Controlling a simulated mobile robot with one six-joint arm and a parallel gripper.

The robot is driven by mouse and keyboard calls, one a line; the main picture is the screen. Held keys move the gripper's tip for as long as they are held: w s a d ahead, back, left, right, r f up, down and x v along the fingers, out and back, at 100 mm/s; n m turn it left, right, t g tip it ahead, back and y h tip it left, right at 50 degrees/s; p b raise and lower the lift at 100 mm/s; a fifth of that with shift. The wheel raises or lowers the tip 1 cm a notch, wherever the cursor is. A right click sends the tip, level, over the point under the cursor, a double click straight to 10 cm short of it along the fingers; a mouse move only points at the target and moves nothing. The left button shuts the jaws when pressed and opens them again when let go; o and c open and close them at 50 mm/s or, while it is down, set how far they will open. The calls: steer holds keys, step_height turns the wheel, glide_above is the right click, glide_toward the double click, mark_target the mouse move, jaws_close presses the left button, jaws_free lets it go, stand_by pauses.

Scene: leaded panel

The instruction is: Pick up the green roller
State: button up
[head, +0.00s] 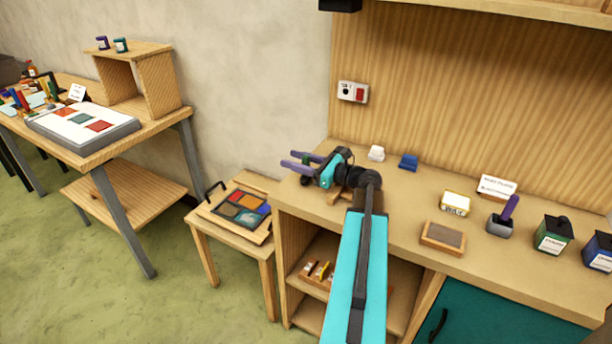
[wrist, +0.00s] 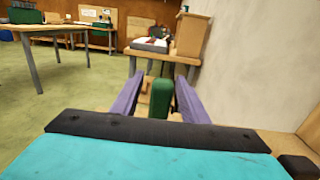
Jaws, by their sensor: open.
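My gripper (head: 289,159) is at the left end of the workbench, with its two purple fingers pointing left. In the wrist view my gripper (wrist: 158,82) is open, with one finger on each side of the green roller (wrist: 161,98). The roller stands between the fingers, and a gap shows on its left side; contact on the right cannot be told. In the head view only a small dark green bit of the roller (head: 306,159) shows between the fingers. Its lower part is hidden behind my gripper.
A small table with a colored panel (head: 240,209) is at left.

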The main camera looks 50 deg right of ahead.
steer(key=shift+c, duration=0.5)
jaws_close()
steer(key=shift+r, duration=0.1)
steer(key=s+r+b, duration=0.1)
steer(key=s, duration=0.4)
steer(key=s+r+b, duration=0.1)
steer(key=s+r, duration=0.1)
steer(key=s, duration=0.3)
steer(key=s+r+b, duration=0.1)
steer(key=s, duration=0.5)
steer(key=shift+r, duration=0.4)
